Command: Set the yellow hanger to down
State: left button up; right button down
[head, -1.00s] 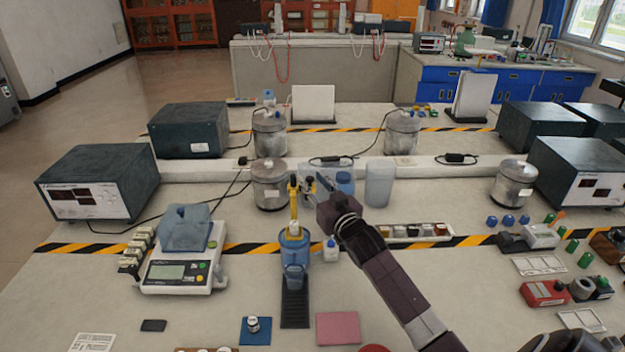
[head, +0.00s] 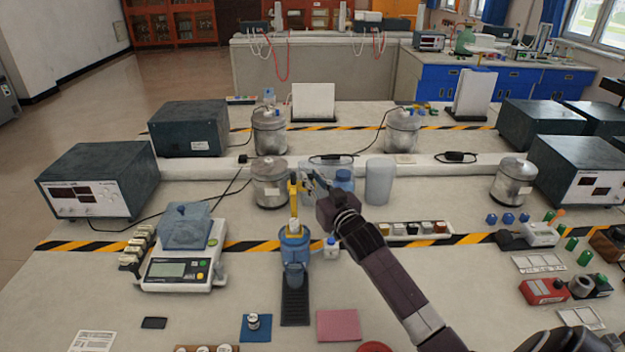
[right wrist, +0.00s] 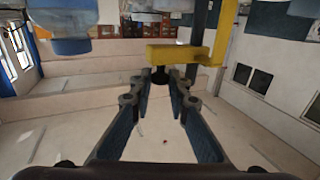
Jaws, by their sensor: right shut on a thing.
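The yellow hanger (head: 293,200) stands upright in the middle of the bench, above a blue clear vessel (head: 294,248) on a dark base strip (head: 295,308). My right gripper (head: 309,184) reaches in from the lower right to the hanger's upper end. In the right wrist view, the yellow hanger (right wrist: 175,55) crosses just beyond my fingertips (right wrist: 160,82). They close on a small dark part at the hanger's bar. The fingers hide some of that part. My left gripper is not in view.
A blue-capped bottle (head: 344,180) and a clear beaker (head: 379,182) stand close behind my right wrist. A metal canister (head: 270,188) is just left of the hanger. A small bottle (head: 331,248) is beside the vessel. A balance (head: 178,270) stands further left.

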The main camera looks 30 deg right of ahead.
notch_tip(320, 180, down, 10)
jog(key=b, duration=0.5)
jog(key=shift+s+f, duration=0.1)
jog(key=shift+f, duration=0.1)
jog(key=c, duration=1.9)
grip_release()
jog(key=shift+c, duration=0.2)
jog(key=shift+o, duration=0.3)
jog(key=shift+r, duration=0.15)
jog(key=s+a, duration=0.2)
jog(key=s, duration=1)
jog(key=shift+w, duration=0.1)
